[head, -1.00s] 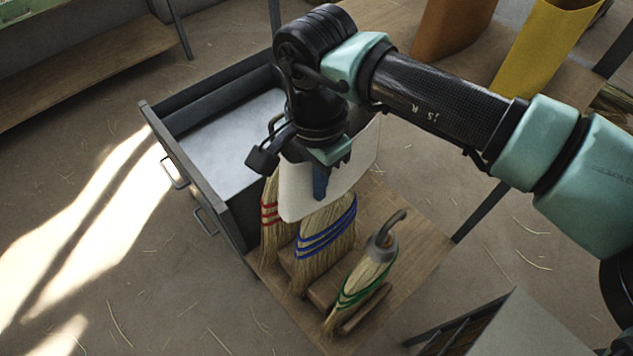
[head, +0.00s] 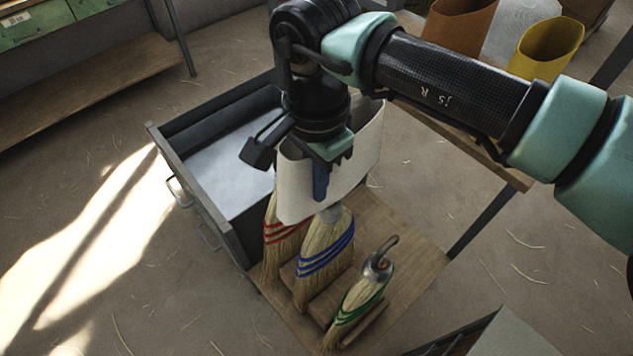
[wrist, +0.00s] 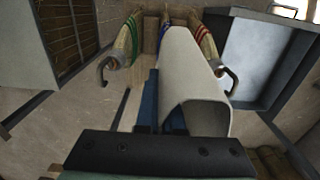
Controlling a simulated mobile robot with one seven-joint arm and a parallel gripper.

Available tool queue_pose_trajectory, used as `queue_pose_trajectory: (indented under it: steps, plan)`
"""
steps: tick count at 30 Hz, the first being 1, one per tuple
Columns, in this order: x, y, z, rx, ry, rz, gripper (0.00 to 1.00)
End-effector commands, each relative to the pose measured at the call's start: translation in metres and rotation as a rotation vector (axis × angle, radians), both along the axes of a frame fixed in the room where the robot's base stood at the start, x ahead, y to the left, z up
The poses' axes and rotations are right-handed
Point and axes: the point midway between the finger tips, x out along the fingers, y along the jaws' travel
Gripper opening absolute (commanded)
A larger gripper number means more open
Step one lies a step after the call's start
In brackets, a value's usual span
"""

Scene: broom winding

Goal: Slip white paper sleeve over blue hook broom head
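My gripper (head: 322,172) points down and is shut on the near wall of the white paper sleeve (head: 362,150). The sleeve is an open tube held above the blue-banded broom head (head: 325,257), hiding its hook and top. In the wrist view the sleeve (wrist: 193,80) extends from my gripper's blue fingers (wrist: 160,105) over the middle broom, with only a bit of blue band showing. I cannot tell whether the sleeve's lower rim touches the broom.
A red-banded broom head (head: 282,240) stands to the left and a green-banded one with a grey hook (head: 360,298) to the right, on a wooden board (head: 412,262). A metal bin (head: 225,165) is behind left. Brown (head: 460,25) and yellow (head: 545,50) sleeves stand on a far table.

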Motion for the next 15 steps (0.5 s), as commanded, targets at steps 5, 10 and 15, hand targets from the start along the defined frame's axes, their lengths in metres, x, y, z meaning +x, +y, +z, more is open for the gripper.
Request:
queue_pose_trajectory:
  steps: [5, 10, 15]
  plan:
    - [0.000, 0.000, 0.018, 0.000, 0.000, 0.000, 0.00]
    - [0.000, 0.000, 0.031, -0.001, -0.001, 0.000, 0.00]
    - [0.000, 0.000, 0.045, -0.001, 0.000, 0.000, 0.00]
